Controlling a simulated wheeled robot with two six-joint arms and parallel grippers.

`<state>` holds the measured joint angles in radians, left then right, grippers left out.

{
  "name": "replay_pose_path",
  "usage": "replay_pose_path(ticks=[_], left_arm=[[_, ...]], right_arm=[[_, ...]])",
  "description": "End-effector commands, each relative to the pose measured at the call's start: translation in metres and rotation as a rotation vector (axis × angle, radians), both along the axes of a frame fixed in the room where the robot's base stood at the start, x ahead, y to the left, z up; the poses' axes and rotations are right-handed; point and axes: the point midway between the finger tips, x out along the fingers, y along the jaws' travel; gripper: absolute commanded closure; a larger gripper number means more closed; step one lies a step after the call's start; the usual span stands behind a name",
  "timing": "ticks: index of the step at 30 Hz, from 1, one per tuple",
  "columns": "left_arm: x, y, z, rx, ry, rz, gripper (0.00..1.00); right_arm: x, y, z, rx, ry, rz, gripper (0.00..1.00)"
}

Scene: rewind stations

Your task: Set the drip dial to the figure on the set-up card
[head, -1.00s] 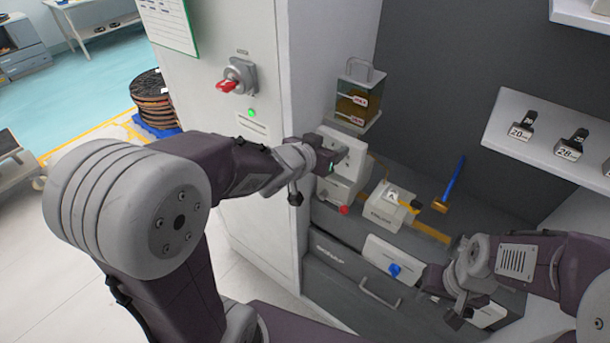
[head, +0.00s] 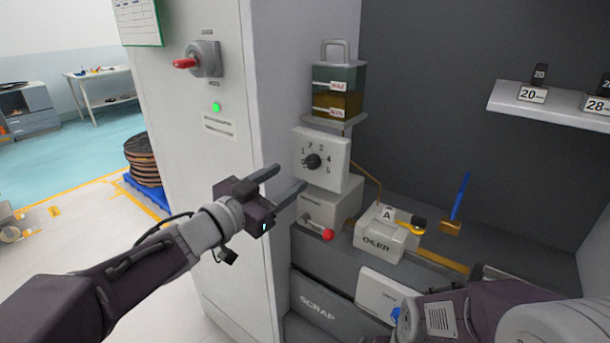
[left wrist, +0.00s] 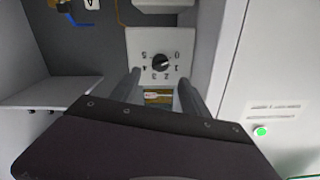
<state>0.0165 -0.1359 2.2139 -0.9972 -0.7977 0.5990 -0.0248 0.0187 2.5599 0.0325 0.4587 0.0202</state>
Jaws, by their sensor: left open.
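The drip dial (head: 335,152) is a white plate with figures around a dark round knob (head: 312,161). It is mounted below the oil reservoir (head: 337,92). My left gripper (head: 291,177) is open and empty. In the head view its fingers point toward the dial from the left, apart from the knob. In the left wrist view the dial (left wrist: 138,42) appears upside down beyond the two spread fingers (left wrist: 159,82), with the knob (left wrist: 160,62) between their lines. I cannot tell the knob's exact setting. A green-edged sheet (head: 138,22) hangs at upper left; its writing is too small to read.
The white cabinet (head: 190,130) with a red-handled switch (head: 190,62) stands left. A shelf (head: 505,100) with number tags is at right. My right forearm (head: 440,318) shows low right.

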Motion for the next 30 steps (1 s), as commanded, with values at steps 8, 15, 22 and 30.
replay_pose_path(ticks=[8, 15, 22, 30], left_arm=[[0.046, -0.035, -0.003, -0.001, 0.002, -0.004, 0.46], [0.066, -0.049, -0.001, -0.001, 0.001, 0.000, 0.46], [0.067, -0.049, 0.000, -0.002, 0.001, 0.000, 0.46], [0.067, -0.049, 0.000, -0.002, 0.001, 0.000, 1.00]], right_arm=[[0.000, 0.000, -0.012, 0.000, 0.000, 0.000, 0.66], [0.000, 0.000, -0.014, 0.000, 0.000, 0.000, 0.66], [0.000, 0.000, -0.014, 0.000, 0.000, 0.000, 0.66], [0.000, 0.000, -0.014, 0.000, 0.000, 0.000, 0.66]])
